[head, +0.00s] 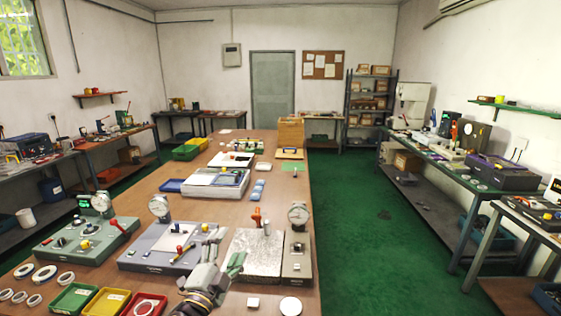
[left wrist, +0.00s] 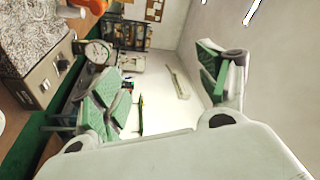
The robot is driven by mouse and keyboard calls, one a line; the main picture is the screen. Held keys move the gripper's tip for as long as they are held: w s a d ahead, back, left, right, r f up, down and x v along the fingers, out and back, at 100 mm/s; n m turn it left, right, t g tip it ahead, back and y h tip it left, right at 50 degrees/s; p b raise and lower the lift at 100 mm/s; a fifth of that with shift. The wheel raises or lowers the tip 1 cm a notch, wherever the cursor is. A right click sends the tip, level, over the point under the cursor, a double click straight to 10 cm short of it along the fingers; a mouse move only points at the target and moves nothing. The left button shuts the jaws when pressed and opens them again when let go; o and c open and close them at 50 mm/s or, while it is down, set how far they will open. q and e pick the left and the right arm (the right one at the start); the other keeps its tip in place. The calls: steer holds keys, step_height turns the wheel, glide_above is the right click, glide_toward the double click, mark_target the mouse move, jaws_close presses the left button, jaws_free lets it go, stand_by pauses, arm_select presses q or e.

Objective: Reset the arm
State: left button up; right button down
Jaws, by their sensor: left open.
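My left gripper (head: 225,252) is above the near part of the long table, in front of the granite plate. Its green-padded fingers stand apart with nothing between them. In the left wrist view the left gripper (left wrist: 163,82) is also open and empty, with the far wall behind it. My right gripper is in neither view. Several bearing rings (head: 45,273) lie on the table at the near left. A red tray (head: 127,312) at the front holds a ring.
A green tray (head: 58,307) and a yellow tray (head: 90,308) stand at the front edge. A green gauge station (head: 60,250), a grey gauge station (head: 140,257), the granite plate (head: 250,262) and a dial gauge (head: 298,214) stand behind. A green-floored aisle (head: 365,250) runs to the right.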

arm_select(q)
steer(key=s+a+f+n+g+y, duration=0.3)
steer(key=s+a+f+n+g, duration=0.15)
steer(key=f, duration=0.35)
steer(key=s+a+f+n+g+y, duration=0.3)
steer(key=a+f+n, duration=0.1)
steer(key=f+n, duration=0.25)
steer(key=s+f+n+g+h, duration=0.1)
steer(key=s+f+g, duration=0.4)
steer(key=s, duration=0.4)
steer(key=s+f+n+g, duration=0.1)
steer(key=s+f+g, duration=0.4)
steer(key=s, duration=0.4)
step_height(320, 180, down, 33)
steer(key=s, duration=0.2)
steer(key=s+a+f, duration=0.2)
steer(key=s+f, duration=0.8)
steer(key=s, duration=0.1)
steer(key=s+a+f, duration=0.3)
steer(key=s+f, duration=0.7)
steer(key=s, duration=0.1)
steer(key=shift+s+a+f+g, duration=0.15)
steer(key=shift+s+f+g, duration=0.05)
steer(key=shift+f+g, duration=0.2)
